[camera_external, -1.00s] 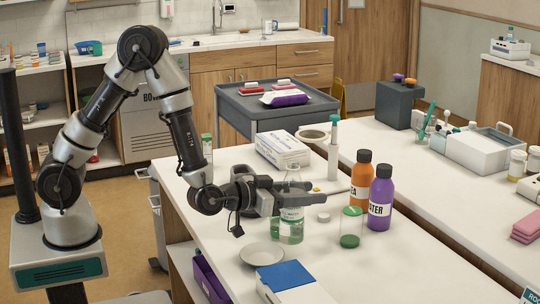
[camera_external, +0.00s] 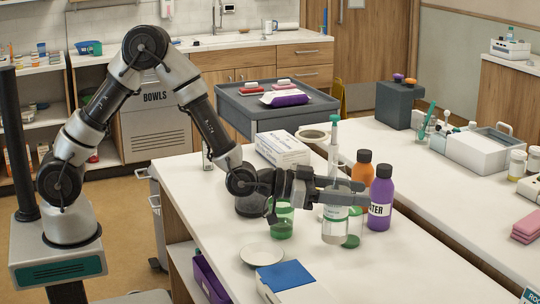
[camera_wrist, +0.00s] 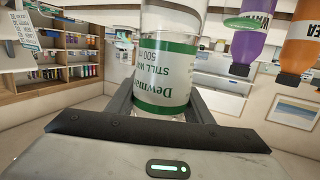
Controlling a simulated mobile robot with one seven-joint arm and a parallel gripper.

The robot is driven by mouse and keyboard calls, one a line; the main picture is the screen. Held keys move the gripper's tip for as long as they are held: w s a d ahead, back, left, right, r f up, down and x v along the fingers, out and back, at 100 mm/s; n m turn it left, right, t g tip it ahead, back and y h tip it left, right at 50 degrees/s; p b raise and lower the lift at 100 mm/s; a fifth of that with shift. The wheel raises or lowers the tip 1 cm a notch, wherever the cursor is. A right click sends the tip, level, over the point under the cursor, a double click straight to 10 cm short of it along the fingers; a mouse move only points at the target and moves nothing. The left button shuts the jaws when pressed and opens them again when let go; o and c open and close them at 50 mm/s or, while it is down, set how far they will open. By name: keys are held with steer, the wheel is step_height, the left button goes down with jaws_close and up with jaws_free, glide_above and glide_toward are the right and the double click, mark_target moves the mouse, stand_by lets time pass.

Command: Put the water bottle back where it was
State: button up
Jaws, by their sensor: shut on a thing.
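The water bottle (camera_external: 335,228) is clear, with a white and green label reading "STILL" and "500 m" in the wrist view (camera_wrist: 165,75). My gripper (camera_external: 343,190) is shut on the bottle, with one finger on each side of it. The bottle looks upright in the external view, over the right part of the white table. I cannot tell whether its base touches the table. My gripper hides part of its upper body.
A jar with a green base (camera_external: 353,241) is partly hidden behind the bottle. A purple bottle (camera_external: 381,195) and an orange bottle (camera_external: 361,170) stand close on the right. A green-filled glass (camera_external: 281,222), a plate (camera_external: 262,255) and a white box (camera_external: 283,149) are to the left.

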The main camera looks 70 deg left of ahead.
steer(key=w+d+r+m+g+h, duration=0.2)
steer(key=w+d+m+g+h, duration=0.2)
steer(key=w+d+h, duration=0.15)
step_height(320, 180, down, 10)
steer(key=shift+s+d+r+m+b, duration=0.15)
steer(key=shift+s+r+m+b, duration=0.05)
steer(key=shift+s+m+b, duration=0.15)
steer(key=shift+f, duration=0.1)
steer(key=shift+f+b, duration=0.15)
steer(key=shift+b, duration=0.15)
steer(key=o, duration=1.2)
